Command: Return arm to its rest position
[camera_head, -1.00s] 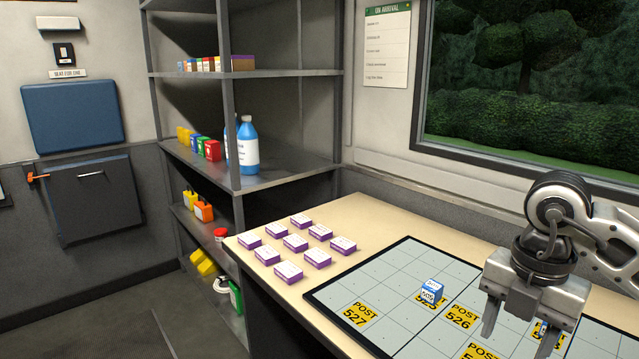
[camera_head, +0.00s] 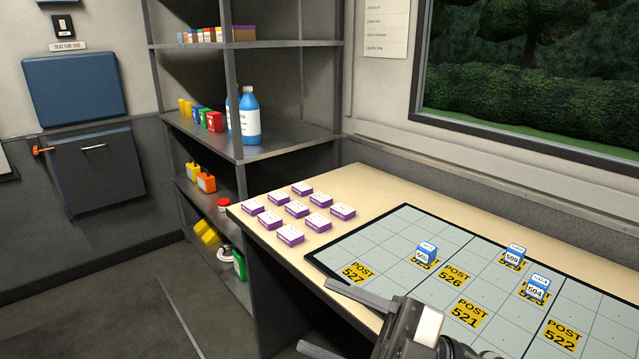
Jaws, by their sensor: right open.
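My right gripper (camera_head: 336,316) is low in the picture at the front edge of the table, pointing left. Its two fingers are wide apart with nothing between them. Most of its arm is out of the picture. The gridded board (camera_head: 390,231) lies on the table with yellow POST labels. A blue-and-white block (camera_head: 426,254) stands on a label near the board's left part. A second block (camera_head: 514,254) and a third block (camera_head: 537,288) stand on labels further right. The gripper is apart from all three blocks. My left gripper is not in view.
Several purple-and-white boxes (camera_head: 290,236) sit in rows on the table's (camera_head: 364,182) left end. A grey shelf unit (camera_head: 290,145) with bottles and containers stands behind it. A blue wall panel (camera_head: 75,92) hangs at left. The floor (camera_head: 110,312) at lower left is clear.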

